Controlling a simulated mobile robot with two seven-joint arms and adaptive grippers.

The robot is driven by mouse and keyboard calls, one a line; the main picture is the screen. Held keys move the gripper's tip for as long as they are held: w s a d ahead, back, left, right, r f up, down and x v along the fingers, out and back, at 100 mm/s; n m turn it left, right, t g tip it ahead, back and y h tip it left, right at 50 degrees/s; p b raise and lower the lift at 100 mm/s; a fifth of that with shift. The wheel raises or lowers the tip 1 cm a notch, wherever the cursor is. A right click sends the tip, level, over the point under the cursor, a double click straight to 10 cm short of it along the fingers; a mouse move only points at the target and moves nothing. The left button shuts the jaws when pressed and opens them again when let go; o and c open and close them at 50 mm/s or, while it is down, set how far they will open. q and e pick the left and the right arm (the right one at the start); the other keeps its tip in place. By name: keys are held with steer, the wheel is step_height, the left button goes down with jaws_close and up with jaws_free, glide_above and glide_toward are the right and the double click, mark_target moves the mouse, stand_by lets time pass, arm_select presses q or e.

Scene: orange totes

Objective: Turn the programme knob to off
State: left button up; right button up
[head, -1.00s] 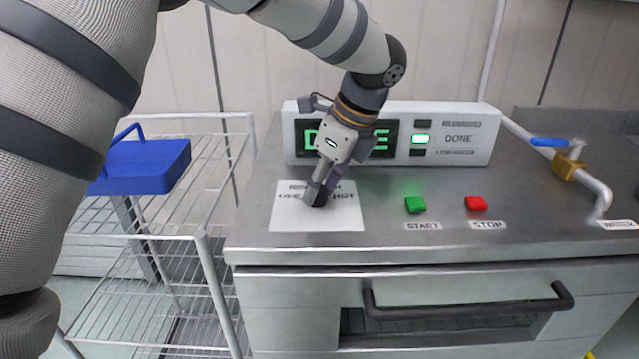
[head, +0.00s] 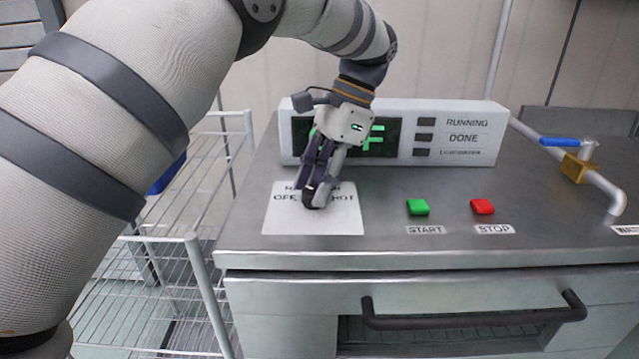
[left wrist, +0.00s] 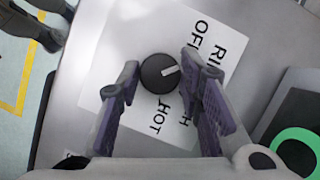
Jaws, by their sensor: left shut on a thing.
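The programme knob (left wrist: 158,74) is a round black dial with a white pointer line, on a white label card (head: 345,216) printed with OFF, HOT and partly covered words. In the left wrist view the pointer aims right, between OFF and HOT, toward the partly hidden RI… row. In the head view the knob is mostly hidden by my left gripper (head: 316,197), which reaches down to the card. The left wrist view shows the fingers of my left gripper (left wrist: 160,70) on either side of the knob, shut on it. My right gripper is out of view.
The display box (head: 470,147) stands behind the card, its screen partly covered by my gripper. Green START (head: 418,207) and red STOP (head: 482,206) buttons lie to the right. A blue-handled tap (head: 561,142) is far right, a wire rack (head: 190,240) left, a dark oven handle (head: 475,322) below.

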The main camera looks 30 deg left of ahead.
arm_select(q)
steer(key=shift+a+f+n+g+h, duration=0.1)
steer(key=shift+n+g+h, duration=0.2)
steer(key=shift+n, duration=0.75)
steer(key=shift+n+g+h, duration=0.1)
steer(key=shift+n+h, duration=0.3)
steer(key=shift+n, duration=0.65)
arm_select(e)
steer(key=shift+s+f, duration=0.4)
arm_select(q)
steer(key=o, duration=1.1)
